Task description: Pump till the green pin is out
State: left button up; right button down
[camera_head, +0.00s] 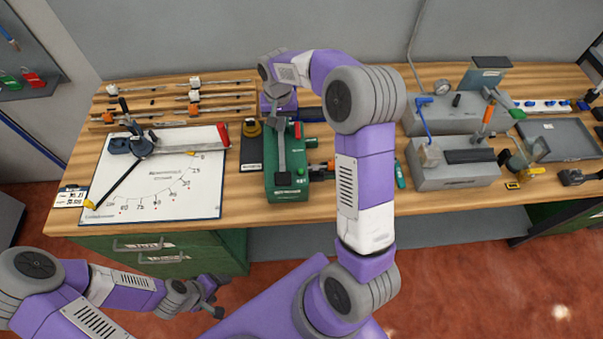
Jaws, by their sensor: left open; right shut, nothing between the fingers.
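A green box-shaped device (287,187) stands near the middle front of the bench, with a grey lever (281,150) along its top. My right gripper (279,122) is shut and empty, pointing down at the far end of the lever. I cannot tell whether it touches the lever. My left gripper (212,294) is open and empty, low in front of the bench and away from the device. I cannot make out a green pin; my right arm hides part of the area right of the device.
A white board with a marked scale (165,185) lies at left, with rods behind it. A dark plate (251,152) is just left of the device. Grey pump-like units (455,165) and a grey tray (560,140) fill the right side. Drawers (160,255) are below.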

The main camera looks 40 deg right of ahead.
jog(key=shift+d+r+g+p, duration=0.1)
jog(key=shift+r+g+p, duration=0.3)
jog(key=shift+p, duration=0.75)
jog(key=shift+w+r, duration=0.1)
jog(key=shift+r, duration=0.1)
notch_tip(320, 180, up, 7)
jog(key=p, duration=0.5)
dwell(0.3)
